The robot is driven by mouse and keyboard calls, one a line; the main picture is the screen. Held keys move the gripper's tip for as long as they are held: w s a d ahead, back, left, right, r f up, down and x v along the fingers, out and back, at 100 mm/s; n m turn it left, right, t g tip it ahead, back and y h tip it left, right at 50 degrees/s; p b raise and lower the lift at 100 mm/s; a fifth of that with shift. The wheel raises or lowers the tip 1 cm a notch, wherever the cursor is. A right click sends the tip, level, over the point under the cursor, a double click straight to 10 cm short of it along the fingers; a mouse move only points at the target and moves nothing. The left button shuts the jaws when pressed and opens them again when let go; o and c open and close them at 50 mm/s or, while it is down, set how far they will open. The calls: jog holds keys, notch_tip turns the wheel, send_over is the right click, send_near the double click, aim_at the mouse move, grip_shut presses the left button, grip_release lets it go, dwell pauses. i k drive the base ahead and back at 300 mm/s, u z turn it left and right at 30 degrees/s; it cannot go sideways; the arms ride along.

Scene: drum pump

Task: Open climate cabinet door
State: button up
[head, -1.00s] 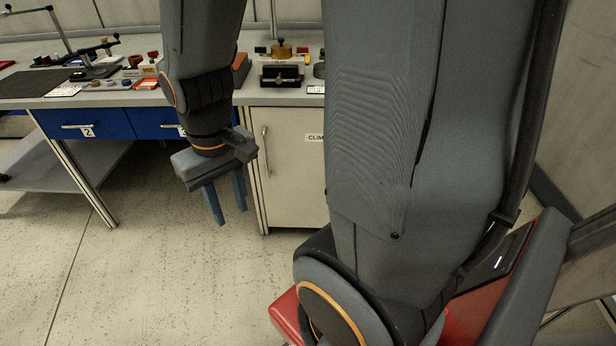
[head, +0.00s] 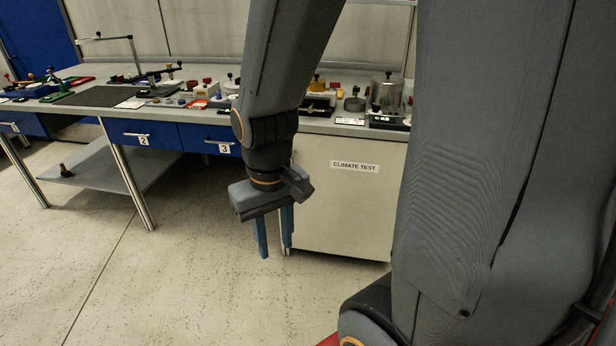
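The climate cabinet door (head: 345,205) is a pale panel under the bench, marked with a "CLIMATE TEST" label (head: 354,167). It looks shut. Its handle does not show now; my arm covers the door's left edge. My gripper (head: 274,250) hangs pointing down in front of the cabinet's left edge. Its two blue fingers are apart with nothing between them.
The bench top (head: 120,80) carries several tools, fixtures and a dark mat. Blue drawer 2 (head: 140,135) and blue drawer 3 (head: 205,140) are left of the cabinet. A grey low shelf (head: 95,170) sits beneath. The floor in front is clear.

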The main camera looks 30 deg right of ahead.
aim_at(352, 210)
jog(key=z, duration=0.85)
jog(key=i, duration=0.6)
jog(key=u, duration=1.05)
jog(key=i, duration=0.5)
